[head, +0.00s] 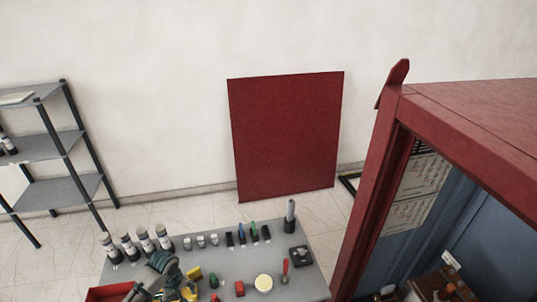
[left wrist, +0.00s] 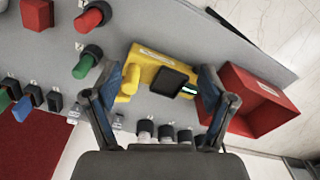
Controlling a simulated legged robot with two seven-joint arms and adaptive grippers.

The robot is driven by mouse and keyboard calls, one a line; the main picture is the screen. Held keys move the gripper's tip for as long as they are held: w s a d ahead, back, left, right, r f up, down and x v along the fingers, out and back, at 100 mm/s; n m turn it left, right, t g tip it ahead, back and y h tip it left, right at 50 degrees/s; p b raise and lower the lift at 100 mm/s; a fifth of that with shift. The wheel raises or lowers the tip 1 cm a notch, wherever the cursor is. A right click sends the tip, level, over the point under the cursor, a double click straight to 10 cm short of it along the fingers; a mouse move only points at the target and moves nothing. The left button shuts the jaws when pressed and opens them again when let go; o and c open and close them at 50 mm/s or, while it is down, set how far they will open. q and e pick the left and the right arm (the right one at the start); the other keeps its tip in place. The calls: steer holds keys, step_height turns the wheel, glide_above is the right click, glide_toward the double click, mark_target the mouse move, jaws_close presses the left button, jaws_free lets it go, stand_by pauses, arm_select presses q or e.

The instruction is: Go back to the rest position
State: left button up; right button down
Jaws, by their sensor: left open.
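My left gripper (left wrist: 160,80) is open in the left wrist view, with its two fingers spread apart. A yellow device (left wrist: 150,63) with a dark screen lies on the grey table (left wrist: 215,45), seen between and beyond the fingers. I cannot tell the gap between the fingers and the device; nothing is clearly gripped. In the head view, part of my left arm reaches over the table's (head: 222,255) front left, and its fingers are hard to make out there. My right gripper is in neither view.
A red bin (left wrist: 262,88) stands beside the yellow device. Several bottles, coloured tools and a cream round object (head: 263,283) crowd the table. A large red cabinet (head: 470,110) stands close on the right. Shelving (head: 50,147) and a red panel (head: 287,135) stand behind, with floor between.

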arm_select(q)
steer(key=s+d+f+m+t+h, duration=0.1)
steer(key=s+d+f+m, duration=0.25)
steer(key=s+d, duration=0.3)
steer(key=s+d+f+m+t+h, duration=0.1)
steer(key=s+d+f+m, duration=0.25)
steer(key=s+d, duration=0.3)
steer(key=s+a+r+m+t+y, duration=0.15)
steer(key=s+a, duration=0.25)
steer(key=s, duration=0.9)
step_height(320, 180, down, 30)
steer(key=s+g+b, duration=0.2)
steer(key=s, duration=0.1)
steer(key=s+a+f+m+b, duration=0.1)
steer(key=s+a+f+b, duration=0.1)
steer(key=s+f, duration=1.4)
steer(key=shift+s+a+g, duration=0.15)
steer(key=shift+a+g, duration=0.2)
steer(key=shift+a, duration=0.1)
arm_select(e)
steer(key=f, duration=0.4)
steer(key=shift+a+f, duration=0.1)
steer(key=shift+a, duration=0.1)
